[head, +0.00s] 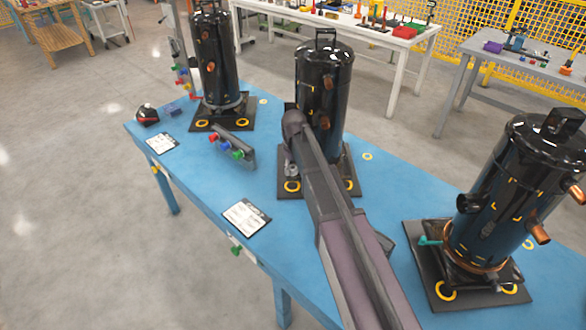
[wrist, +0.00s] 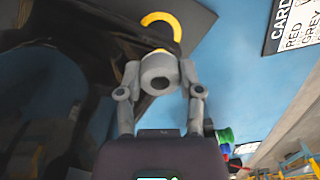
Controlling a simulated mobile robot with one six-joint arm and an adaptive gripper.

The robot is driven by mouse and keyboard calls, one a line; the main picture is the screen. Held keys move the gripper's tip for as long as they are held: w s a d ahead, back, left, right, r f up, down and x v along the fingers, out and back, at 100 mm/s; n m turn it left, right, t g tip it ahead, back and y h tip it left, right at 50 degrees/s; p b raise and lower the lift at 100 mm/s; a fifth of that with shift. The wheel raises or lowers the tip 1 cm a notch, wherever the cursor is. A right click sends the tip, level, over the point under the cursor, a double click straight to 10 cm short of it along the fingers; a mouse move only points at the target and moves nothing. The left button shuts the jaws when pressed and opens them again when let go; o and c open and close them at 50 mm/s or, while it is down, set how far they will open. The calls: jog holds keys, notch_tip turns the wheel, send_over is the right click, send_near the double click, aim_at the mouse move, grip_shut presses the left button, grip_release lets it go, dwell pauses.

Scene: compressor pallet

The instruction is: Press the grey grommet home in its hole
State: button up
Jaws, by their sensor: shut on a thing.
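The grey grommet (wrist: 160,74), a short round piece with a dark centre hole, sits between the two fingertips of my gripper (wrist: 158,82) in the wrist view. My gripper is shut on it. Just beyond it in that view is a yellow ring (wrist: 162,22) on the black base plate (wrist: 192,12), partly covered by dark shapes. I cannot tell whether the grommet touches the plate. In the head view, my gripper (head: 291,170) shows small and grey by the front left corner of the middle compressor's plate (head: 320,194), close above a yellow ring (head: 292,187).
The middle black compressor (head: 322,80) rises close beside my arm. Other compressors stand at the left (head: 215,60) and right (head: 500,195) of the blue table (head: 200,180). A rack of coloured pieces (head: 232,150) and a printed card (head: 246,217) lie left of the middle plate.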

jog(key=shift+f+b, duration=0.85)
jog(key=shift+f, duration=0.1)
jog(key=o, duration=1)
jog(key=shift+r, duration=0.25)
notch_tip(320, 180, up, 8)
jog(key=p, duration=0.8)
jog(key=shift+f, duration=0.1)
